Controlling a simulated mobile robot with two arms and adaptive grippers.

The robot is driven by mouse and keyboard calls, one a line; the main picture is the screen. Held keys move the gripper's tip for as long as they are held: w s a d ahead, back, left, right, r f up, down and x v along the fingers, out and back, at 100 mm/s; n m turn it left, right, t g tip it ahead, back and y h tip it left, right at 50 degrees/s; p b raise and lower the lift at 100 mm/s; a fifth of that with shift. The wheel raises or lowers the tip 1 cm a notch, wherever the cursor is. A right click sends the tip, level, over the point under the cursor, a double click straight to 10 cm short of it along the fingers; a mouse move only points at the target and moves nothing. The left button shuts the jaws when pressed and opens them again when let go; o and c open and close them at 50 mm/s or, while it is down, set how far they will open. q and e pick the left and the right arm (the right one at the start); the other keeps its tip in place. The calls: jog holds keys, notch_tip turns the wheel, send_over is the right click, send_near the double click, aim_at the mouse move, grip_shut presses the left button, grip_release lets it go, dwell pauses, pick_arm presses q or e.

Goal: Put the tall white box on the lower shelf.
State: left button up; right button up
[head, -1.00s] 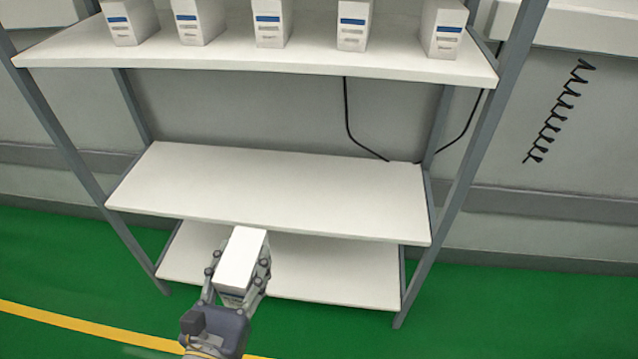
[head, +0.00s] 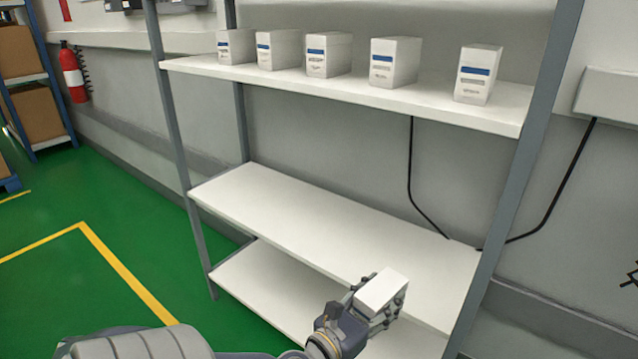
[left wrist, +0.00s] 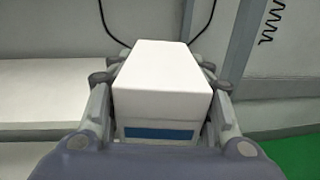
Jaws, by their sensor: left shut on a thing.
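My left gripper (head: 372,303) is shut on the white box (head: 382,289). In the head view the box is in front of the rack, overlapping the right part of the middle shelf (head: 290,215) in the picture. I cannot tell whether it touches a shelf. In the left wrist view the box (left wrist: 162,75) lies between both fingers, with a blue label band on the side facing me. The bottom shelf (head: 262,287) shows below the middle one. Both shelves look empty where visible. My right gripper is not in view.
Several white boxes with blue labels (head: 389,64) stand in a row on the top shelf (head: 350,90). Grey rack posts (head: 515,180) flank the shelves. A black cable (head: 410,170) hangs behind. A fire extinguisher (head: 72,73) is on the left wall. Green floor at left is clear.

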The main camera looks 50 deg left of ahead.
pick_arm(q)
jog(key=w+a+f+n+y+b, duration=0.1)
jog(key=w+a+b, duration=0.2)
jog(key=a, duration=0.3)
jog(key=w+a+n+y+b, duration=0.1)
jog(key=w+a+y+b, duration=0.1)
jog(key=w+a+b, duration=0.3)
jog(key=shift+g, duration=0.3)
jog(key=w+f, duration=0.1)
jog(key=w, duration=0.3)
jog(key=w+f+b, duration=0.1)
jog(key=w+f, duration=0.1)
jog(key=w, duration=0.3)
jog(key=w+d+f, duration=0.1)
jog(key=w+f, duration=0.1)
jog(key=w, duration=0.3)
jog(key=shift+w+f, duration=0.15)
jog(key=shift+w, duration=0.1)
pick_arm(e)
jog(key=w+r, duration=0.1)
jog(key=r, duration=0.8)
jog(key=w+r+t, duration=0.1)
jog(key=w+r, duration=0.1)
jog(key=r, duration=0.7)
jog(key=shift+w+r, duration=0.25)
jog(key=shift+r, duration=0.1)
